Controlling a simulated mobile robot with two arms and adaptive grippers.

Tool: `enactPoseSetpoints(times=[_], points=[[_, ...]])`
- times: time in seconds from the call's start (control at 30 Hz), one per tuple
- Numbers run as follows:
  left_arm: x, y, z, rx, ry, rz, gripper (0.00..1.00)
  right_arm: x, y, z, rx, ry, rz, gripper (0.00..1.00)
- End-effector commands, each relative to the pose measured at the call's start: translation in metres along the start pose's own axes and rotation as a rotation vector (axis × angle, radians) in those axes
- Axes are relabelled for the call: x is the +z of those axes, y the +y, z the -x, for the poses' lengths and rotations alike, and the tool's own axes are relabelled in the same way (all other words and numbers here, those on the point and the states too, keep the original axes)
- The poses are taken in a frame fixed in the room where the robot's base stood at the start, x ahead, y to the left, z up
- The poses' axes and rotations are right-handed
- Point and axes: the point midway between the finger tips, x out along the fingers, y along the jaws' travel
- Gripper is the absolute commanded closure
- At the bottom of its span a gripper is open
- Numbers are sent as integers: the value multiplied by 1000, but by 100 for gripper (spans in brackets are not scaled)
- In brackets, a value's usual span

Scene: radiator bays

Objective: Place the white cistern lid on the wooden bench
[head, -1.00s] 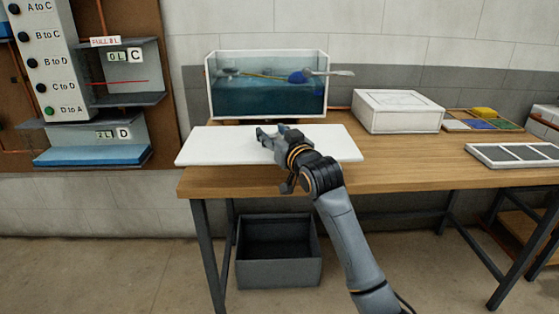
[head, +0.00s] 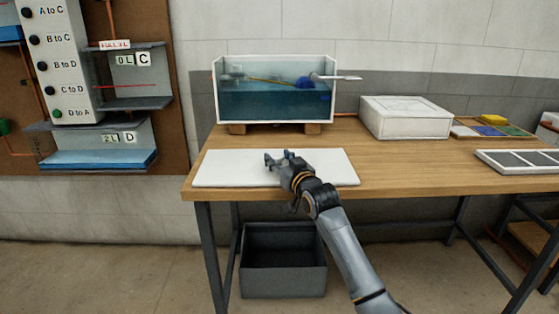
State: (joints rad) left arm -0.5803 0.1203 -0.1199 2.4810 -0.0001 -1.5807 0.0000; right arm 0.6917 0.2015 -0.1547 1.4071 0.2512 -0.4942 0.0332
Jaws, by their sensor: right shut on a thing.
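The white cistern lid (head: 228,168) is a flat, level white slab over the left front of the wooden bench (head: 400,168). It looks to lie flat on the bench top or very close above it; I cannot tell whether it touches everywhere. My right gripper (head: 279,158) is shut on the lid near its middle, and its fingers and wrist hide part of the front edge. My left gripper is not in view. The open glass-fronted cistern (head: 260,105) stands behind the lid on wooden blocks, with water and a blue float inside.
A white box (head: 405,118) stands at the bench's back right. A tray with coloured pieces (head: 492,126) and a dark-panelled tray (head: 520,162) lie farther right. A grey bin (head: 283,265) sits on the floor under the bench. A panel with buttons and tanks (head: 100,85) is on the left.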

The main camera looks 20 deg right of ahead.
Motion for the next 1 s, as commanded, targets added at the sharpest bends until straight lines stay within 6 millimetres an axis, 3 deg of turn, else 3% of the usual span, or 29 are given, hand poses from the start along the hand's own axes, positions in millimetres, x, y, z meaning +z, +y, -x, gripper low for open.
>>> enactPoseSetpoints(times=[0.1,0.13,0.23,0.67,1.0], points=[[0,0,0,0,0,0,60,0,0,0,0,4,0,100],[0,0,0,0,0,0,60,2,0,0,0,-1,0,50],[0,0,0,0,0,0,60,2,0,0,0,-1,0,31],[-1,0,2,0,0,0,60,0,0,6,0,-2,0,31],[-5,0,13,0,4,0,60,-1,0,68,0,-2,1,31]])
